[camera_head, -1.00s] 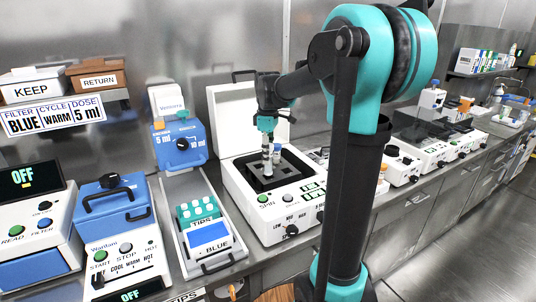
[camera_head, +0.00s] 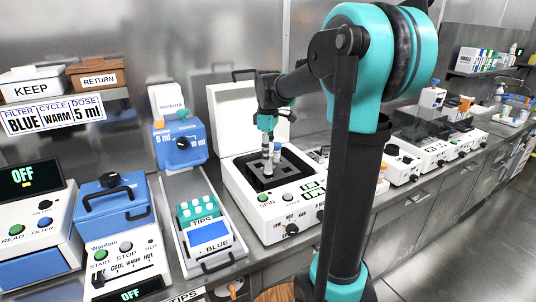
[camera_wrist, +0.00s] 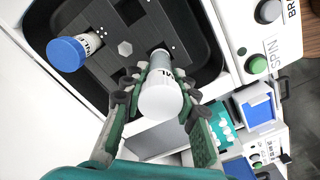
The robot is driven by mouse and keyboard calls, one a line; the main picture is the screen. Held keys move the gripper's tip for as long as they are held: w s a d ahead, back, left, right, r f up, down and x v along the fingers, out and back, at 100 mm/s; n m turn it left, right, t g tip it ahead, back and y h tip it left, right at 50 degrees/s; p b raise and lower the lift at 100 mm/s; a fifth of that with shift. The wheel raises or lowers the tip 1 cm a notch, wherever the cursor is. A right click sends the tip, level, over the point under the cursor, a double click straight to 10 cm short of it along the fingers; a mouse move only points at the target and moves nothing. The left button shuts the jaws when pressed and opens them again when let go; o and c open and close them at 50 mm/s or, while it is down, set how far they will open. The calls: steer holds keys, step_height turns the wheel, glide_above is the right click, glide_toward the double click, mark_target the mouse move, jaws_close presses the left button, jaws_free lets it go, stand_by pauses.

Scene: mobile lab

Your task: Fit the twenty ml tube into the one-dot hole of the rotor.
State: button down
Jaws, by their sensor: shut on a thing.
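My gripper (camera_wrist: 155,95) is shut on a white-capped tube (camera_wrist: 162,97) with a clear body, held over the dark rotor (camera_wrist: 100,25). The tube's far end meets the rotor's face in the wrist view; I cannot tell if it is inside a hole. In the head view my gripper (camera_head: 267,145) is above the rotor (camera_head: 290,168) inside the open centrifuge (camera_head: 240,187). A second tube with a blue cap (camera_wrist: 66,52) stands in another rotor hole. The rotor has square dark openings, a pale hex hub and small dot marks, too small to count surely.
The centrifuge lid (camera_head: 235,115) stands open behind the rotor. A tray with a teal tip rack (camera_head: 198,211) is to the left of the centrifuge. Blue-and-white machines (camera_head: 115,210) stand further left, and more instruments (camera_head: 430,150) line the bench to the right.

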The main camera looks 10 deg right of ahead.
mark_target(268, 166)
steer(key=shift+f, duration=2.8)
steer(key=c, duration=1.1)
jaws_free()
steer(key=shift+r, duration=0.1)
step_height(268, 166, up, 12)
steer(key=shift+f, duration=0.1)
